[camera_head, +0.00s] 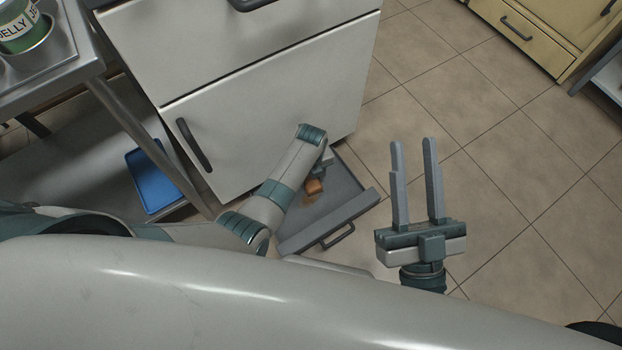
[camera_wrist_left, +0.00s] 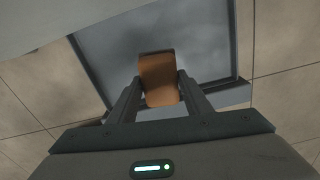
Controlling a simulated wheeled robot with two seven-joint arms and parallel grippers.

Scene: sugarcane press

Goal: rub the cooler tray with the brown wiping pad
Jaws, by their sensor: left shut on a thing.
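The cooler tray (camera_head: 345,196) is a dark grey tray with a front handle, low at the foot of the white cabinet. The brown wiping pad (camera_head: 314,187) is over the tray's inside; a brownish patch shows on the tray near it. My left gripper (camera_wrist_left: 159,84) is shut on the brown pad, which also shows between its fingers in the left wrist view (camera_wrist_left: 158,72). I cannot tell for sure whether the pad touches the tray floor. My left arm hides part of the tray. My right gripper (camera_head: 412,165) is open and empty, right of the tray above the floor.
The white cabinet (camera_head: 270,85) stands right behind the tray. A metal table (camera_head: 82,62) with a green jelly can (camera_head: 18,27) is at the upper left, and a blue tray (camera_head: 152,180) lies on its lower shelf. Tiled floor (camera_head: 500,180) is free on the right.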

